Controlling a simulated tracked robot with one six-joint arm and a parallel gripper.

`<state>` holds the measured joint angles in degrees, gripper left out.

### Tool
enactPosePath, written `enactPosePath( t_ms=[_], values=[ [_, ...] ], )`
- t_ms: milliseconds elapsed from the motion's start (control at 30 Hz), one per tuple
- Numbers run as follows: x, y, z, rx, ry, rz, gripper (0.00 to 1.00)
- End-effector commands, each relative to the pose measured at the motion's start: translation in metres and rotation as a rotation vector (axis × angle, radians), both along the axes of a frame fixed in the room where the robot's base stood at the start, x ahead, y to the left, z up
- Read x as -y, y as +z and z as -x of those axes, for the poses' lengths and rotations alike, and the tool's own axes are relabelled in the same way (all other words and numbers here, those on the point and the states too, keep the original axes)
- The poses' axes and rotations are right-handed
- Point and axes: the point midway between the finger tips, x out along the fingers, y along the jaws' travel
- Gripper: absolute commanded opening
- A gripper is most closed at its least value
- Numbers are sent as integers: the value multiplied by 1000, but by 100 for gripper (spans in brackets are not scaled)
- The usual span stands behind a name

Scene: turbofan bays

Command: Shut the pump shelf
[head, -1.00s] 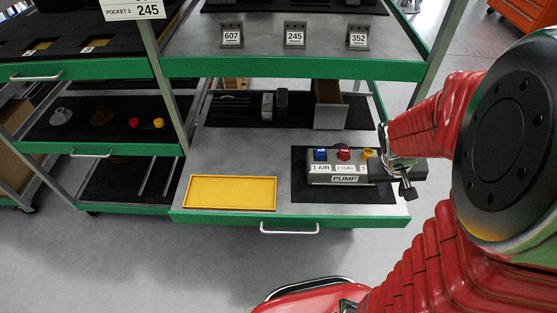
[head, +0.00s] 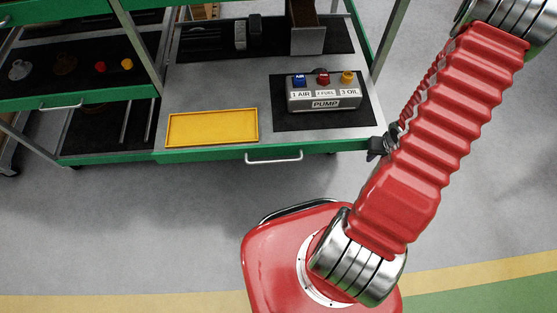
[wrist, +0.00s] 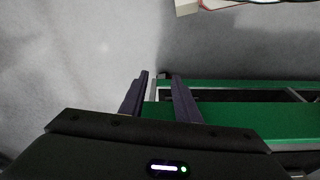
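The pump shelf (head: 210,151) is a grey sliding shelf with a green front edge and a white bar handle (head: 274,158). It sticks out forward of its rack. On it sit a grey pump block (head: 325,99) with blue, red and yellow caps on a dark mat, and a yellow tray (head: 212,127). My gripper (head: 378,148) is at the shelf's front right corner, partly hidden by my arm; I cannot tell whether it touches. A green edge (wrist: 235,120) lies just beyond.
Dark parts (head: 240,35) and a bin (head: 307,38) stand further back on the shelf. A neighbouring rack (head: 75,98) with green edges stands at the left. The grey floor (head: 130,230) in front of the shelf is clear.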

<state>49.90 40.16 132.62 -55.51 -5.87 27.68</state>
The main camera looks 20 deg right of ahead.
Motion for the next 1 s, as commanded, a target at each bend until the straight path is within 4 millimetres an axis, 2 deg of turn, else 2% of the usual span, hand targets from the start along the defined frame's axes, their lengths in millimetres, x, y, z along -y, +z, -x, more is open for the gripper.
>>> enactPosePath(
  t_ms=[33,100,300,400,500,667,800,1000],
  values=[
    [-6,-13,1,24,0,-35,29],
    [-16,-28,-2,67,1,-89,29],
    [-58,-65,-5,194,-14,-288,29],
    [-87,-76,-6,261,-30,-417,29],
    [-120,-78,-7,333,-54,-574,29],
    [-169,-59,-10,428,-99,-851,29],
    [-202,-26,-9,474,-134,-1102,29],
    [-227,20,-1,468,-164,-1387,29]
  ],
)
